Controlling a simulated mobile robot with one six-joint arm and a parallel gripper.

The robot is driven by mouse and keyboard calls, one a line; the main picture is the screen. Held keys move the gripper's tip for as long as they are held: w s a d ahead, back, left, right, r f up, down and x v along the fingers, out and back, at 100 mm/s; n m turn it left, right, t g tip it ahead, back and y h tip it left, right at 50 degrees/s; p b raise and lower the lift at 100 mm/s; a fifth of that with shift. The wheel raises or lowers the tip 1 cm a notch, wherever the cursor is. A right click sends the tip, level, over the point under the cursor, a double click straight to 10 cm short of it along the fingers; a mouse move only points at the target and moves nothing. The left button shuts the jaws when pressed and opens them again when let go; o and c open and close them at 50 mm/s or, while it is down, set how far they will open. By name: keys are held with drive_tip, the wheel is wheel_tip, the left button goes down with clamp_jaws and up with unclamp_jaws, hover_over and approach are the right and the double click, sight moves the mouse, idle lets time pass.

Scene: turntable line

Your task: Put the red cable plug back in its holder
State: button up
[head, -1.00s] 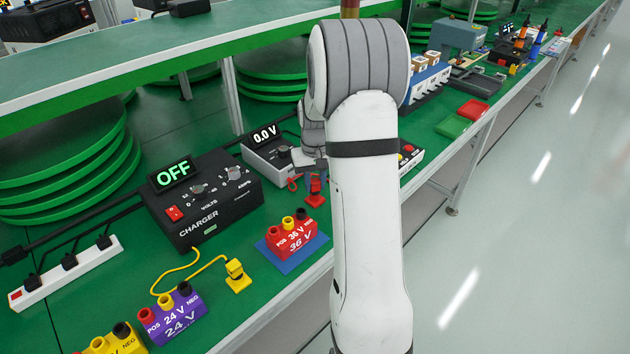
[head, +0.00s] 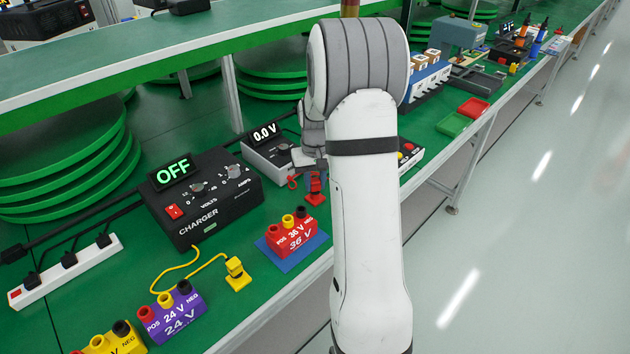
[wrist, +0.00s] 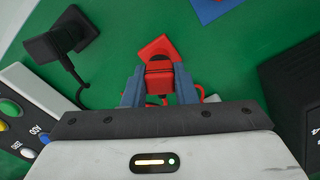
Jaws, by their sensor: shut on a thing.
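The red cable plug (wrist: 158,77) is between the two blue-grey fingers of my gripper (wrist: 158,88), which is shut on it. Its red holder (wrist: 172,45), a square base on the green bench, shows just beyond the plug in the wrist view. In the head view the plug (head: 315,182) appears upright, right over the holder (head: 315,199), with my gripper (head: 312,168) at its upper part. I cannot tell whether the plug is seated in the holder or slightly above it. A red cable (head: 293,182) curves beside it. My arm hides part of the area.
A red 36 V battery (head: 291,238) on a blue mat stands in front. The black charger (head: 203,200) reads OFF, and a meter (head: 266,152) reads 0.0 V. A yellow plug (head: 236,270) stands in its holder. A black plug (wrist: 62,40) is left in the wrist view.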

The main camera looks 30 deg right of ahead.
drive_tip(key=o, duration=1)
drive_tip(key=shift+c, duration=0.2)
drive_tip(key=shift+r, duration=0.1)
drive_tip(key=shift+r+p, duration=2.65)
drive_tip(key=shift+r, duration=1.05)
drive_tip(key=s+a+r+n+t, duration=0.1)
drive_tip(key=s+a+r, duration=0.9)
drive_tip(key=s+a, duration=0.2)
drive_tip(key=s, duration=0.4)
drive_tip(key=s+a+r+n+t, duration=0.1)
drive_tip(key=s+a, duration=0.3)
drive_tip(key=s, duration=0.4)
drive_tip(key=shift+r+t+p, duration=0.3)
drive_tip(key=shift+r, duration=0.05)
